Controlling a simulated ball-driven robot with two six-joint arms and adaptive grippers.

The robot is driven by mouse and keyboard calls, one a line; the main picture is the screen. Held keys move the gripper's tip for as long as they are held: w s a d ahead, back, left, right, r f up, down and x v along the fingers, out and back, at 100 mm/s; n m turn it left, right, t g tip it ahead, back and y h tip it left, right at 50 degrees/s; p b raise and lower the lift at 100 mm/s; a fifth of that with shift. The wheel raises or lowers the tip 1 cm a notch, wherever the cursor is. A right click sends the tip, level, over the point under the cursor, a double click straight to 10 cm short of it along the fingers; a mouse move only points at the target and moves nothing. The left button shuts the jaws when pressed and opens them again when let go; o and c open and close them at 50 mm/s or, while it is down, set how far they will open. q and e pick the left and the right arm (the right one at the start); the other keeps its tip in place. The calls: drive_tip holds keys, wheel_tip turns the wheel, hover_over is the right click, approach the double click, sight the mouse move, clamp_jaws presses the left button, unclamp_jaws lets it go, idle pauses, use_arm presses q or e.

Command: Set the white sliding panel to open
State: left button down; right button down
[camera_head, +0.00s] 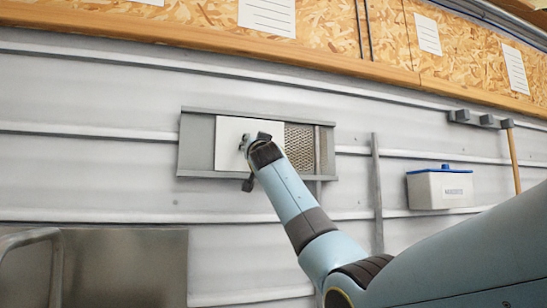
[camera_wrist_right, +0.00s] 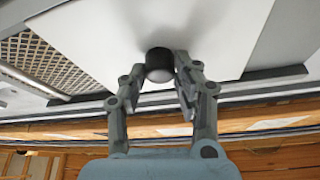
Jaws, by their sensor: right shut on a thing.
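The white sliding panel (camera_head: 228,132) sits in a grey frame (camera_head: 197,145) on the corrugated wall. A perforated mesh (camera_head: 300,142) shows uncovered to its right; left of the panel is bare grey frame. In the right wrist view the panel (camera_wrist_right: 235,30) fills the top, with the mesh (camera_wrist_right: 45,60) at left. My left gripper is not in view.
A vertical grey bar (camera_head: 318,150) crosses the mesh's right part. A white box with a blue lid (camera_head: 440,188) is on the wall to the right, beside a wooden handle (camera_head: 513,160). A metal sheet (camera_head: 125,262) is at lower left.

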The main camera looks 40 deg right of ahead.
drive_tip(key=shift+w+a, duration=0.25)
drive_tip(key=shift+a, duration=0.6)
drive_tip(key=c, duration=1)
unclamp_jaws()
drive_tip(key=v, duration=1.2)
